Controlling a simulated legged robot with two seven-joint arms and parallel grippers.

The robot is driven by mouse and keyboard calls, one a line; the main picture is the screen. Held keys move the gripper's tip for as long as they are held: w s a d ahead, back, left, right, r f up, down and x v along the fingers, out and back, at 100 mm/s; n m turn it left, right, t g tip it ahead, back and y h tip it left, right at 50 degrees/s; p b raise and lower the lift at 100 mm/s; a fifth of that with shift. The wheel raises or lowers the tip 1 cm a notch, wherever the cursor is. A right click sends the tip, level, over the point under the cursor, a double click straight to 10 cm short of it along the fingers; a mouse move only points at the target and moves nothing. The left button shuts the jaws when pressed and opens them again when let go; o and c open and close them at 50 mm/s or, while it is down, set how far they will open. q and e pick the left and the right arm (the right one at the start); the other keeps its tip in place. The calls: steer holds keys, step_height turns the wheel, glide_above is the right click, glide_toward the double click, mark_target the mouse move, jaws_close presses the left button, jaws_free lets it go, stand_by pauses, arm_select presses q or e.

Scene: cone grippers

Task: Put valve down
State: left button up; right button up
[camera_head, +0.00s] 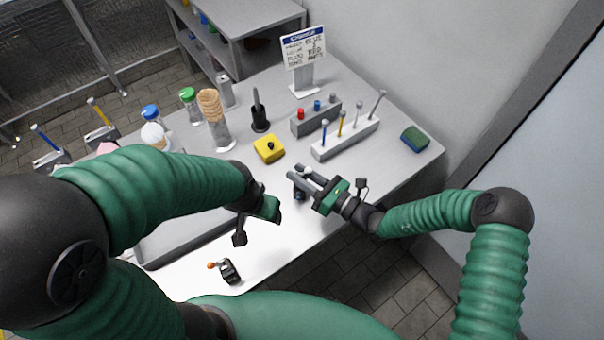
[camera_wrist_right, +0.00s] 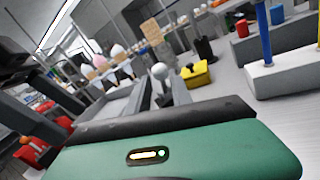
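My right gripper (camera_head: 301,178) is over the front right of the grey table. It is closed around a small valve-like part with a pale round knob (camera_head: 307,170) and a dark blue lower piece (camera_head: 299,193). In the right wrist view the knob (camera_wrist_right: 160,71) stands up between the two grey fingers. The part's lower end is partly hidden, and I cannot tell whether it touches the table. My left gripper (camera_head: 266,210) is over the table's front middle, its fingers mostly hidden by its own body.
A yellow block (camera_head: 268,149) with a black knob is just behind the right gripper. Racks (camera_head: 345,139) with coloured pegs stand behind it. A green-blue sponge (camera_head: 414,139) lies at right. A small black part (camera_head: 229,271) lies near the front edge. The table (camera_head: 375,172) is clear to the gripper's right.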

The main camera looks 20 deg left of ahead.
steer(key=shift+d+f, duration=0.1)
steer(key=shift+d, duration=0.15)
steer(key=shift+r, duration=0.25)
steer(key=v, duration=1.2)
steer(key=s+d+f+n+g+h, duration=0.25)
steer(key=s+n+g+h, duration=0.2)
steer(key=s+n, duration=0.25)
steer(key=s+d+f+n+g+h, duration=0.1)
steer(key=s+d+n+g+h, duration=0.2)
steer(key=s+n+g, duration=0.3)
steer(key=w+d+r+n+t+h, duration=0.1)
steer(key=d+r+n+t+h, duration=0.2)
steer(key=d+n+h, duration=0.2)
steer(key=w+d+r+n+t+h, duration=0.1)
steer(key=d+r+n+t+h, duration=0.2)
steer(key=d+n, duration=0.4)
steer(key=d+t+h, duration=0.1)
steer(key=d, duration=0.4)
steer(key=shift+d+r+h, duration=0.25)
steer(key=shift+r+h, duration=0.05)
steer(key=shift+h, duration=0.05)
